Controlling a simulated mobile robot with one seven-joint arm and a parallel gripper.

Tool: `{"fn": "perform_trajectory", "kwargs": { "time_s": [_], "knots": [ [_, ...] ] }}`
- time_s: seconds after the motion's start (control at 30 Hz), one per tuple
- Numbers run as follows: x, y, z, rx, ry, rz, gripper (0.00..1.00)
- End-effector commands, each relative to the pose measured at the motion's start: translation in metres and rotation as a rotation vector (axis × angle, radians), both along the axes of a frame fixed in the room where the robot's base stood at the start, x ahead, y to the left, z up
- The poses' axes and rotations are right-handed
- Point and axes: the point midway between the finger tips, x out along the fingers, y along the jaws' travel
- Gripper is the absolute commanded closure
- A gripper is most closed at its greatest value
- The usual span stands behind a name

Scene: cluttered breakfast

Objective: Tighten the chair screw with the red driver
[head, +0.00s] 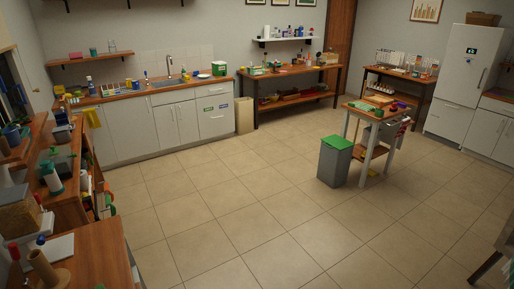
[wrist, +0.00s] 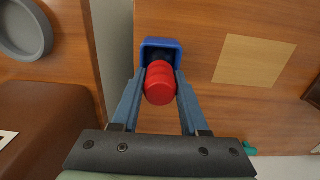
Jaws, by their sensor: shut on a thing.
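In the wrist view, my gripper (wrist: 161,72) has its two blue-grey fingers on either side of a red rounded handle, which I take to be the red driver (wrist: 160,88). The fingers are shut on it. Its far end points into or in front of a blue square-rimmed piece with a dark inside (wrist: 161,43); I cannot tell whether they touch. The driver's tip is hidden. I cannot make out the chair screw in either view. My gripper does not show in the head view.
The wrist view shows a wooden surface with a pale square (wrist: 253,62), a brown block (wrist: 45,125) and a grey round dish (wrist: 24,28). The head view shows a cluttered left bench (head: 95,250), a green-lidded bin (head: 335,160) and clear tiled floor (head: 230,210).

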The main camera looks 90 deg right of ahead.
Motion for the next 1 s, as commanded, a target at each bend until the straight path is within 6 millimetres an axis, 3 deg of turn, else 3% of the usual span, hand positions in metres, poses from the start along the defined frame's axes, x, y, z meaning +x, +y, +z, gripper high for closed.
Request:
{"fn": "perform_trajectory", "kwargs": {
  "time_s": [1.0],
  "knots": [
    [0.0,0.0,0.051,0.001,-0.001,0.0,1.0]
  ]
}}
